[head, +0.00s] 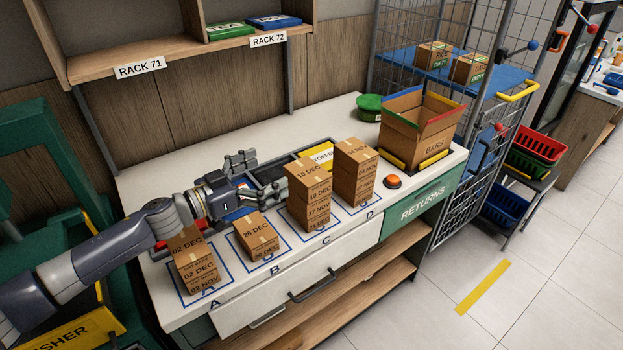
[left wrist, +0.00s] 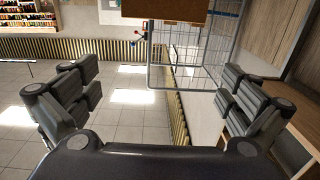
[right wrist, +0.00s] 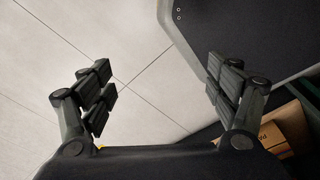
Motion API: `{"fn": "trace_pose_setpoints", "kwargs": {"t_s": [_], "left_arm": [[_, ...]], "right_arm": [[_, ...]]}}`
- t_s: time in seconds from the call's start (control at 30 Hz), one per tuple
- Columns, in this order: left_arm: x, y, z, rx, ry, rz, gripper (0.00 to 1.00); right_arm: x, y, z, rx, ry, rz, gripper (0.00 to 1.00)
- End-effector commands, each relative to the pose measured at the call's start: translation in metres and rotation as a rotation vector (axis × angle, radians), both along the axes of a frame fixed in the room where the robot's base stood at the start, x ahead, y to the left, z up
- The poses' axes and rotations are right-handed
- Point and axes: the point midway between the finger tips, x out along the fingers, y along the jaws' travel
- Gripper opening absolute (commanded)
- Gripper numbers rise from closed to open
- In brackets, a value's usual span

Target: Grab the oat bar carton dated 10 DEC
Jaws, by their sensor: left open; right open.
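The carton marked 10 DEC (head: 308,177) is the top one of the tall stack on square C of the white counter. More cartons sit under it, one marked 17 NOV. My left gripper (head: 267,174) is open and empty, behind and left of this stack, apart from it as far as I can tell. In the left wrist view my left gripper (left wrist: 160,98) has widely parted fingers with nothing between them. A brown box face (left wrist: 165,10) shows at the top edge; I cannot tell which box. My right gripper (right wrist: 160,90) is open and empty above floor tiles.
Stack A (head: 194,262) is topped by 02 DEC, stack B (head: 257,234) by 26 DEC; stack D (head: 354,172) stands right of C. An orange button (head: 394,182) and open BARS box (head: 421,127) are further right. A rack shelf (head: 190,48) overhangs the back.

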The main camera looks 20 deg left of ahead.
Motion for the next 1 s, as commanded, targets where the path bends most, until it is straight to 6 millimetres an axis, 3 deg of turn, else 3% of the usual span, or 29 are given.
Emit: {"fn": "trace_pose_setpoints", "kwargs": {"t_s": [0.03, 0.23, 0.43, 0.7, 1.0], "left_arm": [[0.000, 0.000, -0.012, 0.000, 0.000, 0.000, 1.00], [0.000, 0.000, -0.036, 0.000, 0.000, 0.000, 1.00], [0.000, 0.000, -0.057, 0.000, 0.000, 0.000, 1.00], [0.016, -0.011, -0.054, -0.003, -0.003, 0.001, 1.00], [0.043, -0.031, -0.056, -0.002, -0.001, 0.000, 1.00]], "right_arm": [[-0.007, -0.001, -0.012, -0.001, 0.010, 0.000, 0.82], [-0.034, -0.004, -0.038, -0.007, 0.050, 0.000, 0.82], [-0.034, -0.006, -0.059, -0.009, 0.050, 0.000, 0.82], [-0.014, -0.004, -0.050, -0.005, 0.018, 0.001, 0.82], [-0.017, -0.004, -0.041, -0.005, 0.022, 0.002, 0.82]]}}
